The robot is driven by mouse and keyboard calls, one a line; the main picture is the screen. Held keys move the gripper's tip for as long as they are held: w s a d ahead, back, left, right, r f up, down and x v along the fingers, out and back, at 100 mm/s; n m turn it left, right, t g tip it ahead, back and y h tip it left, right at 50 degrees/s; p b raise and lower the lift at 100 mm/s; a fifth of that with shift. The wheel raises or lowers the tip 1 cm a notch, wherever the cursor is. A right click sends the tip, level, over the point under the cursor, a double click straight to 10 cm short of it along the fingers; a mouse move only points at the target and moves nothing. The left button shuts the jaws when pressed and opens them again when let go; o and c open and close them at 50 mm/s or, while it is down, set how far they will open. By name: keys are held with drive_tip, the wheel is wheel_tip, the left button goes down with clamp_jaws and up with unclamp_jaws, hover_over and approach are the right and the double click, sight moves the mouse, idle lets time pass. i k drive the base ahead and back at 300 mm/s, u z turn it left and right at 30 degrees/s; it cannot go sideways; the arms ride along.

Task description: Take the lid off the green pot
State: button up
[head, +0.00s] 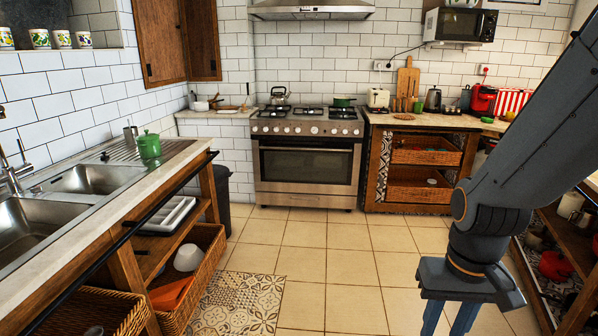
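My gripper (448,320) hangs at the lower right, over the floor and far from both. Its two blue fingers are apart with floor visible between them, and their tips are close to the bottom picture edge.
The left counter (128,200) has a dark rail along its front and open shelves with baskets below. A double sink (95,179) and a grey metal canister (131,138) are near the pot. The stove (305,165) stands at the back. The tiled floor (330,262) between is clear.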

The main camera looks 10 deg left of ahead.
sight(146, 136)
drive_tip(key=u, duration=0.05)
drive_tip(key=i, duration=1.75)
drive_tip(key=u, duration=0.7)
drive_tip(key=i, duration=1.6)
drive_tip(key=u, duration=1.45)
drive_tip(key=i, duration=1.05)
drive_tip(key=u, duration=0.5)
